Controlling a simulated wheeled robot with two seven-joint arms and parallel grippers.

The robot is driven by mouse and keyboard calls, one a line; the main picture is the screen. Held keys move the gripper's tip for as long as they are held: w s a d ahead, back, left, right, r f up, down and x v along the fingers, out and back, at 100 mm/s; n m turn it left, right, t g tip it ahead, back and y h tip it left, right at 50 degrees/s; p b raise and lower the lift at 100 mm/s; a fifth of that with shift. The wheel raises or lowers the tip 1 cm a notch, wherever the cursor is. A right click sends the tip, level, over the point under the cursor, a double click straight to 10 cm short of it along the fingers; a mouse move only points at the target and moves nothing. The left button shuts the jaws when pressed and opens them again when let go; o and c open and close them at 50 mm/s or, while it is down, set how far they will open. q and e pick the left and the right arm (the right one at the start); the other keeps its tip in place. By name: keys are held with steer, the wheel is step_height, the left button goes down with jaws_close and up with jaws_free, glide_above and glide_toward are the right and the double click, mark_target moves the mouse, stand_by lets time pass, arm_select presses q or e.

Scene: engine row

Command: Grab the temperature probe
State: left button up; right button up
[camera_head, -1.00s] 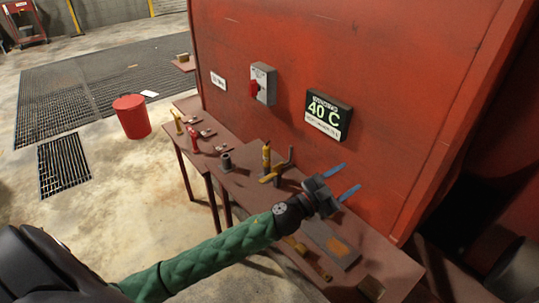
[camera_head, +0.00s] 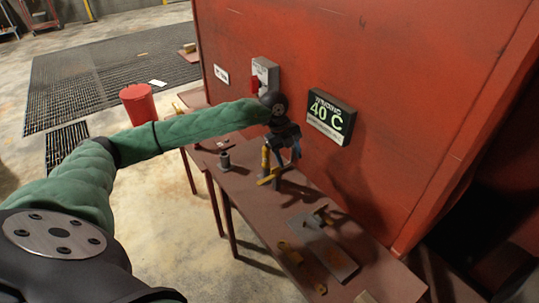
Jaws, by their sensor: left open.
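A slim yellow upright tool (camera_head: 265,160), which looks like the temperature probe, stands on the narrow red-brown table beside a yellow stand piece (camera_head: 269,180). I cannot tell for sure that it is the probe. I cannot tell whether a finger touches anything. My left arm comes in from the left and covers part of the table behind. My right gripper is out of view.
The table (camera_head: 238,192) runs along a red wall with a "40 C" display (camera_head: 330,116) and a switch box (camera_head: 264,76). A grey cylinder (camera_head: 224,160) stands left of the gripper. A grey plate (camera_head: 326,250) and yellow tools (camera_head: 303,266) lie nearer.

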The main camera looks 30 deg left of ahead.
mark_target(266, 154)
arm_select(q)
steer(key=a+y, duration=0.1)
steer(key=a, duration=0.2)
steer(key=w+a+r+n+y, duration=0.1)
steer(key=a, duration=0.2)
steer(key=a+r+y, duration=0.1)
steer(key=a, duration=0.2)
steer(key=shift+w+r+n+g, duration=0.15)
steer(key=shift+w+n+g, duration=0.15)
steer(key=shift+n, duration=0.1)
steer(key=shift+a, duration=0.25)
steer(key=shift+f+p, duration=0.5)
steer(key=shift+f, duration=0.75)
steer(key=shift+a+f+p, duration=0.1)
steer(key=shift+f+p, duration=0.1)
steer(key=shift+p, duration=0.3)
step_height(266, 154, down, 4)
steer(key=p, duration=0.2)
steer(key=shift+a+p, duration=0.1)
steer(key=shift+p, duration=0.3)
steer(key=shift+f, duration=0.35)
jaws_close()
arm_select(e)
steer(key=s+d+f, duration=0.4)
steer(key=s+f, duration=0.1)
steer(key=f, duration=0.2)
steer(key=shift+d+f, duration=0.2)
